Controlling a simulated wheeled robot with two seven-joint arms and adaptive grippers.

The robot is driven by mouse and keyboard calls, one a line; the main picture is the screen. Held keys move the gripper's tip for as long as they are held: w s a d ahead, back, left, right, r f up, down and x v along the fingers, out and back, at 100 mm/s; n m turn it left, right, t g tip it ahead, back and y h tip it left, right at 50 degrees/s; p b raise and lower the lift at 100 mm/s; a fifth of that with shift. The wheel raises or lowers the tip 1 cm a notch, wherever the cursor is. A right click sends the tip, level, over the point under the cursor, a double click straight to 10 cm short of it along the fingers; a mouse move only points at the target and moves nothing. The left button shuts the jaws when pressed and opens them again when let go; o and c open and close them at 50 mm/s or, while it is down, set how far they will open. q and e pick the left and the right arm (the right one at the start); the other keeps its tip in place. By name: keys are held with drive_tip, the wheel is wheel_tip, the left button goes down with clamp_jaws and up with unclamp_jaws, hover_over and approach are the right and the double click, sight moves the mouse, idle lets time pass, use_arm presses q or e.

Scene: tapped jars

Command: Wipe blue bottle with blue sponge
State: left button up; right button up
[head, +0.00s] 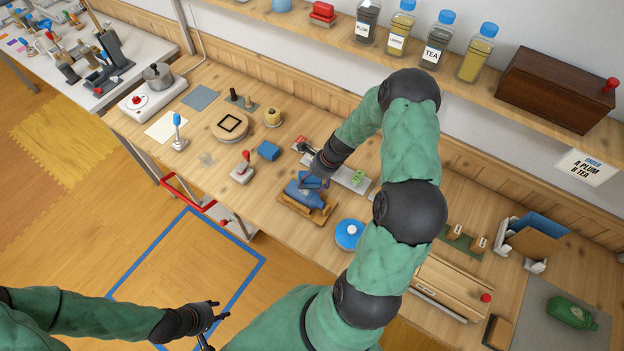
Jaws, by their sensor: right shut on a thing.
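A blue bottle (304,199) lies on its side on a wooden tray (322,220) in the middle of the workbench. My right gripper (313,177) reaches down from above at the bottle's far side. It is shut on a small blue piece, which looks like the blue sponge (311,183), right at the bottle. I cannot tell whether the sponge touches the bottle. My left gripper (210,322) is open and empty at the lower left, over the floor in front of the bench.
A wooden box (450,285) and a green bottle (571,312) are farther right. Jars (435,42) line the shelf above.

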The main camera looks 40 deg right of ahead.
drive_tip(key=shift+s+a, duration=0.3)
drive_tip(key=shift+a, duration=0.65)
drive_tip(key=shift+s+a, duration=0.25)
drive_tip(key=shift+a, duration=0.65)
drive_tip(key=shift+a, duration=0.1)
drive_tip(key=shift+s+a+b, duration=0.15)
drive_tip(key=shift+s+a, duration=0.15)
drive_tip(key=shift+a, duration=0.65)
drive_tip(key=shift+s+a+b, duration=0.15)
drive_tip(key=shift+s+a, duration=0.15)
drive_tip(key=shift+a, duration=0.6)
drive_tip(key=shift+d, duration=0.1)
drive_tip(key=shift+w+d+p, duration=0.3)
drive_tip(key=shift+d+p, duration=0.15)
drive_tip(key=shift+d, duration=0.4)
drive_tip(key=shift+w+d+p, duration=0.25)
drive_tip(key=shift+d+p, duration=0.2)
drive_tip(key=shift+d, duration=0.55)
drive_tip(key=shift+w+d, duration=0.1)
drive_tip(key=shift+d, duration=0.05)
